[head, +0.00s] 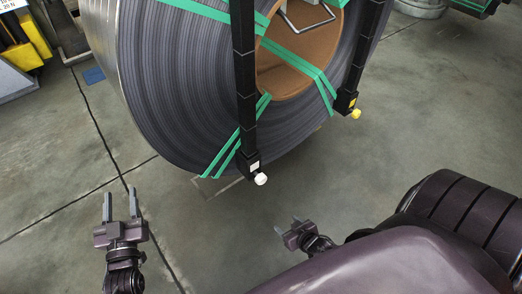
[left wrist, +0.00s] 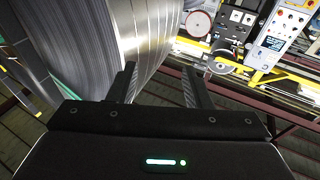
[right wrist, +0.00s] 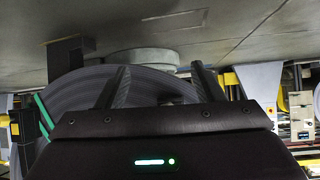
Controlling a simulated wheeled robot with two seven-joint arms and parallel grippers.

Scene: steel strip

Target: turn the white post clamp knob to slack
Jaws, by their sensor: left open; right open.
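The white knob (head: 261,179) sits at the foot of the left black post (head: 245,90), in front of the steel coil (head: 165,90). A yellow knob (head: 356,113) is on the right black post (head: 362,55). My left gripper (head: 121,207) is open and empty, to the left of and below the white knob in the head view; its fingers also show in the left wrist view (left wrist: 160,88). My right gripper (head: 284,226) is open and empty, below the white knob; its fingers show in the right wrist view (right wrist: 160,88). Neither gripper touches a knob. No white knob is clear in either wrist view.
Green straps (head: 297,62) cross the coil and its brown core. A control panel (left wrist: 277,38) and yellow rails show in the left wrist view. The concrete floor (head: 60,190) in front of the coil is clear. My arm covers the lower right.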

